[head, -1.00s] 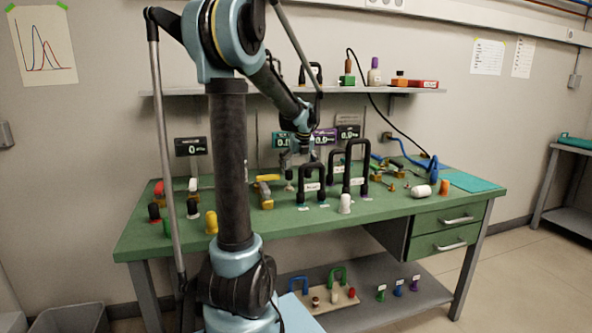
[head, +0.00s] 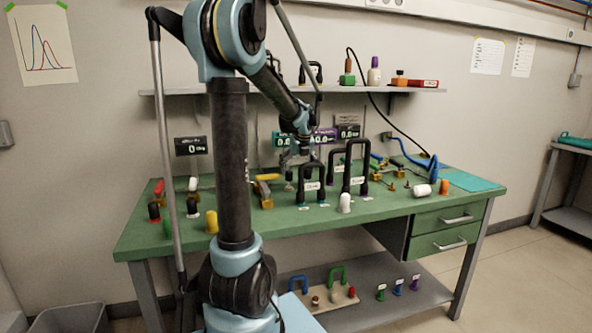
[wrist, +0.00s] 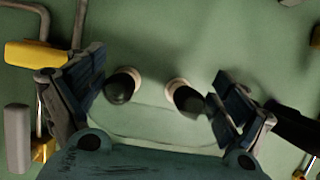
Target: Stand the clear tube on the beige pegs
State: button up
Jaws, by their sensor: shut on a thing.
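In the wrist view my gripper (wrist: 160,88) has its two fingers on either side of the clear tube (wrist: 150,139), which shows only as a faint see-through outline with two dark ends. The dark ends stand over two beige pegs (wrist: 129,73) (wrist: 176,85), whose pale rims show just beyond them. From above I cannot tell whether the ends are seated on the pegs or a little above them. In the head view my gripper (head: 297,158) is low over the bench behind a black arch, and the tube and pegs cannot be made out there.
The green bench (head: 400,207) holds black arches (head: 312,170) close in front and to the right of my gripper. A white piece (head: 345,202) stands near the front edge. In the wrist view a yellow-handled thing (wrist: 36,54) and a grey cylinder (wrist: 17,138) lie left.

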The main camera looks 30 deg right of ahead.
jog(key=shift+f, duration=1.25)
jog(key=o, duration=0.8)
jog(key=v, duration=1.1)
jog(key=shift+s+r, duration=0.1)
jog(key=shift+r, duration=0.25)
jog(key=shift+a, duration=0.1)
